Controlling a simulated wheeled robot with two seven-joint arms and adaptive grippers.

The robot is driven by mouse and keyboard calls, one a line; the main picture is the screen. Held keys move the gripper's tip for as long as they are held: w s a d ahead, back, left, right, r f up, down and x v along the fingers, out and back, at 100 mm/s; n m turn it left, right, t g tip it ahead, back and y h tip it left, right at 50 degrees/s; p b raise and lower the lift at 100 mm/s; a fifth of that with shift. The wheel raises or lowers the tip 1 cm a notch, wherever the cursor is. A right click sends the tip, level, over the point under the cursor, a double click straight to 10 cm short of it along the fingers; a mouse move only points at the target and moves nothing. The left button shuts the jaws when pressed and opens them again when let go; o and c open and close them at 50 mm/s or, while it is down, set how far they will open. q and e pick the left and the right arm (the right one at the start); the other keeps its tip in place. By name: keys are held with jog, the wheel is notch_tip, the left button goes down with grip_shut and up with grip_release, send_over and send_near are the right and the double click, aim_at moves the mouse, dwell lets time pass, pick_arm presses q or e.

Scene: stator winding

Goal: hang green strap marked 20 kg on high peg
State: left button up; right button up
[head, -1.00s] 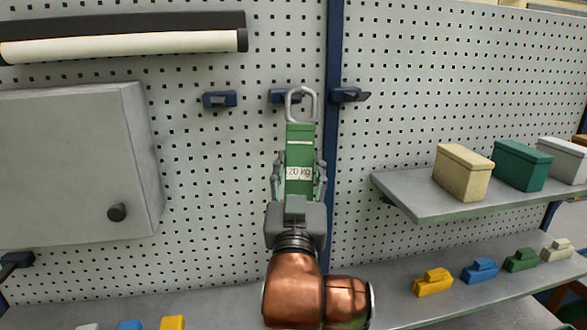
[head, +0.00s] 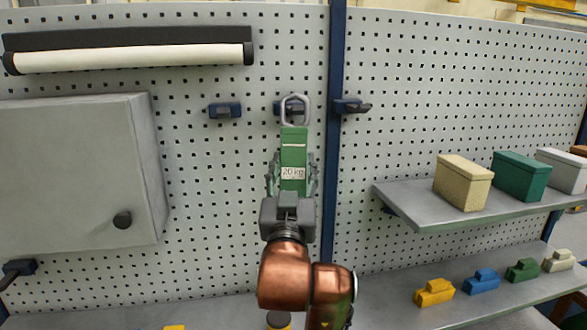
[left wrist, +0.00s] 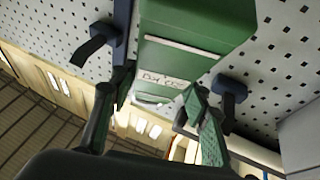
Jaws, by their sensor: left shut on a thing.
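The green strap (head: 294,150) has a white label reading 20 kg and a grey metal loop (head: 295,110) at its top. My left gripper (head: 293,180) is shut on the strap and holds it upright in front of the pegboard. The loop overlaps the middle dark blue peg (head: 278,107) in the head view; I cannot tell whether the peg is through it. The strap also fills the top of the left wrist view (left wrist: 195,30), between the fingers. My right gripper is not in view.
More blue pegs sit left (head: 225,110) and right (head: 350,106) of the loop. A grey cabinet (head: 75,175) is at left, under a white roll (head: 130,57). A shelf (head: 425,213) with boxes is at right, above a ledge (head: 385,290) with small coloured blocks.

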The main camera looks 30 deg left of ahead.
pick_arm(q)
jog(key=shift+w+a+f, duration=0.1)
jog(key=shift+w+a, duration=0.05)
jog(key=shift+w, duration=0.3)
jog(key=shift+w+a+f, duration=0.1)
jog(key=shift+w+a, duration=0.05)
jog(key=shift+w, duration=0.25)
jog(key=shift+w+a+r, duration=0.15)
jog(key=shift+w+a, duration=0.05)
jog(key=shift+a, duration=0.3)
jog(key=shift+w+a, duration=0.1)
jog(key=shift+w, duration=0.1)
jog(key=shift+w+a, duration=0.1)
jog(key=shift+w, duration=0.2)
jog(key=shift+w+a, duration=0.35)
jog(key=shift+w, duration=0.05)
jog(key=shift+a+f, duration=0.1)
jog(key=shift+f, duration=0.15)
jog(key=shift+w+a+f+b, duration=0.25)
jog(key=shift+w+f+b, duration=0.25)
jog(key=shift+f, duration=0.2)
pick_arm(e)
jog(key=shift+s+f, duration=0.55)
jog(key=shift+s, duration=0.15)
